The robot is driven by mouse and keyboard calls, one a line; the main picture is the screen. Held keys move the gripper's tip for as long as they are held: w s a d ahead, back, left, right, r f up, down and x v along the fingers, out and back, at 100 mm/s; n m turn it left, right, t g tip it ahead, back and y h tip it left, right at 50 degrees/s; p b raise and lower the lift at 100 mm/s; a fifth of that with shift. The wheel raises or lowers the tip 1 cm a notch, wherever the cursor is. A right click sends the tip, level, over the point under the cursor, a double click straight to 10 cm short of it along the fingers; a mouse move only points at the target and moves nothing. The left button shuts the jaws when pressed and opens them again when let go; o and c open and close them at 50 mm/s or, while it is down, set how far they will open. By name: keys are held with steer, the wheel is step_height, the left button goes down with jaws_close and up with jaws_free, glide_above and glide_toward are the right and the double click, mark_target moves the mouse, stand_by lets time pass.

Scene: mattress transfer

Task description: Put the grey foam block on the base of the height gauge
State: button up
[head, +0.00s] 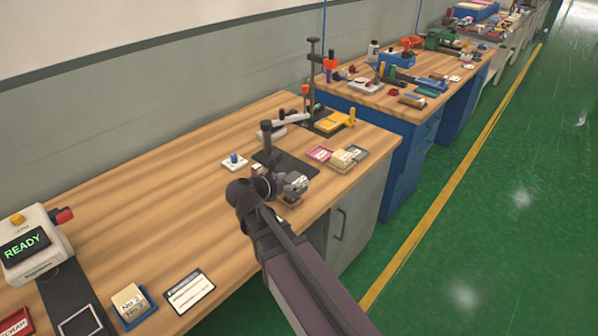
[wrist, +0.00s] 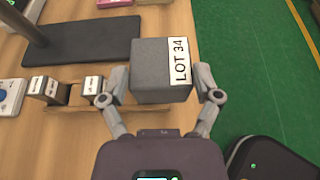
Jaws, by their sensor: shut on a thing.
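A grey foam block (wrist: 155,75) with a white "LOT 34" label is between the two fingers of my gripper (wrist: 160,98), which is shut on it. In the head view my gripper (head: 289,187) is near the table's right edge, and the block there is mostly hidden by it. A flat dark base plate with an upright post, which looks like the height gauge (head: 287,164), stands just beyond. In the wrist view its base (wrist: 85,42) is bare, ahead and left of the block, apart from it. The block's height above the table is hard to tell.
A wooden rack (wrist: 68,122) with several small labelled blocks lies left of the grey block. Pink and grey trays (head: 345,157) stand right of the base. A small white plate with a blue knob (head: 234,161) is on the left. A taller stand (head: 312,75) is behind.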

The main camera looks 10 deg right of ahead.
steer(key=shift+w, duration=0.15)
steer(key=w+d, duration=0.1)
steer(key=w, duration=0.4)
steer(key=w+d+f+b, duration=0.1)
steer(key=w+d, duration=0.1)
steer(key=w, duration=0.3)
steer(key=w+d, duration=0.1)
steer(key=w, duration=0.4)
steer(key=shift+d+f, duration=0.25)
steer(key=shift+b, duration=0.3)
steer(key=shift+f+b, duration=1.75)
steer(key=shift+f, duration=0.05)
steer(key=shift+f, duration=0.15)
steer(key=o, duration=0.8)
steer(key=shift+r, duration=0.2)
